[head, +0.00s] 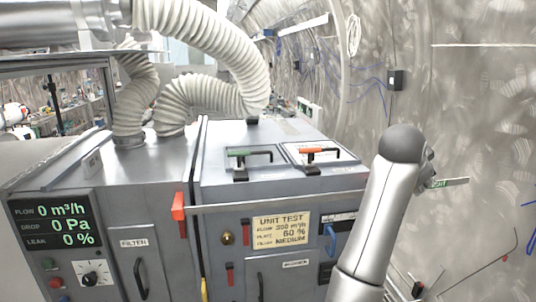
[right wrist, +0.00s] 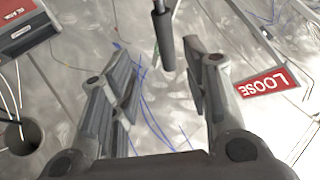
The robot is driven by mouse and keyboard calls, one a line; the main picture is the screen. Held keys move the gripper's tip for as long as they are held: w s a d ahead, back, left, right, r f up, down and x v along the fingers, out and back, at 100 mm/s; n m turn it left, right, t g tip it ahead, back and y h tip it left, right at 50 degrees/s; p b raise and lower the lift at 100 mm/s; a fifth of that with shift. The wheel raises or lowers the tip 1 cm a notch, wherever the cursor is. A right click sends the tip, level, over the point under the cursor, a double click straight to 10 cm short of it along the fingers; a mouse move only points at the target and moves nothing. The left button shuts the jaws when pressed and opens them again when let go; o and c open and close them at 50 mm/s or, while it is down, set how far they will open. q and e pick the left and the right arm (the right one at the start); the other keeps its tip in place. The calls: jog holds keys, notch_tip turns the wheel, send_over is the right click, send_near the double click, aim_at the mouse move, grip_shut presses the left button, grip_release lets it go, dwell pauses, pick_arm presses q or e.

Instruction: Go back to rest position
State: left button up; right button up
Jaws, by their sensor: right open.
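My right arm rises at the right of the head view, in front of the right part of the grey test unit (head: 190,180). Its gripper (head: 430,172) is mostly hidden behind the wrist. In the right wrist view my right gripper (right wrist: 158,80) has its fingers spread apart, with nothing held between them. A dark cylindrical grip on a thin rod (right wrist: 163,38) shows between the fingertips; I cannot tell how far beyond them it is. My left gripper is not in view.
A dark box (head: 396,80) is on the curved steel wall.

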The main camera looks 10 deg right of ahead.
jog(key=s+a+f+n+y, duration=0.1)
jog(key=s+a+f+n, duration=0.2)
jog(key=f, duration=0.7)
jog(key=s+a+f+n+y, duration=0.1)
jog(key=s+f+n, duration=0.3)
jog(key=f, duration=0.5)
jog(key=s+a+f+n+y, duration=0.1)
jog(key=s+f+n, duration=0.3)
jog(key=f, duration=0.6)
jog(key=s+a+f+n+g+y, duration=0.2)
jog(key=s+a+f, duration=0.25)
jog(key=s, duration=0.45)
jog(key=s+a+f+n+g+y, duration=0.1)
jog(key=s+a+f+n+y, duration=0.15)
jog(key=s+a+f, duration=0.4)
jog(key=s+a+f+n+g+y, duration=0.1)
jog(key=s+a+f+n+g, duration=0.15)
jog(key=s, duration=0.75)
notch_tip(320, 180, down, 29)
jog(key=s+b, duration=0.1)
jog(key=b, duration=0.3)
jog(key=s+d+f+g+b, duration=0.1)
jog(key=s+d+f+b, duration=0.1)
jog(key=s+f, duration=1.5)
notch_tip(320, 180, down, 2)
jog(key=shift+d+f+b, duration=0.1)
jog(key=shift+d+b, duration=0.1)
jog(key=shift+b, duration=0.15)
